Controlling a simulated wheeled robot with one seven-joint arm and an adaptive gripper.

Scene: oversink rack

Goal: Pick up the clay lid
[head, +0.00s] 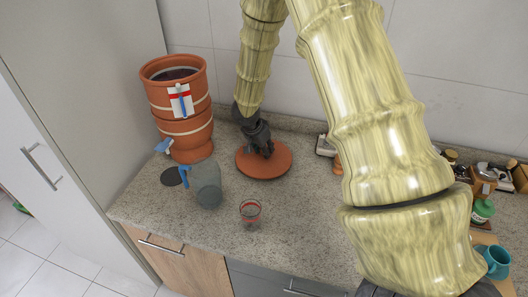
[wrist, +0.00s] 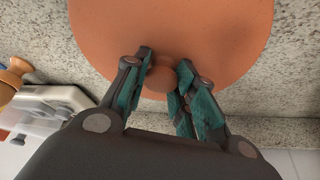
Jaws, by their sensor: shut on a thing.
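The clay lid (head: 264,164) is a round terracotta disc, lying flat on or just over the counter right of the clay water filter; I cannot tell if it touches the counter. My gripper (head: 264,151) is above it, pointing down, with its fingers at the lid's centre. In the wrist view the lid (wrist: 170,30) fills the upper middle, and its small round knob (wrist: 158,77) sits between the two teal-padded fingers of my gripper (wrist: 166,75). The gripper is shut on the knob. The knob is mostly hidden in the head view.
The open-topped clay filter (head: 186,128) stands at the back left by a tall cabinet. A dark disc (head: 172,176), a glass pitcher (head: 207,185) and a red-banded glass (head: 250,211) stand in front. Small items, a green bottle (head: 482,210) and a teal mug (head: 496,261) are at the right.

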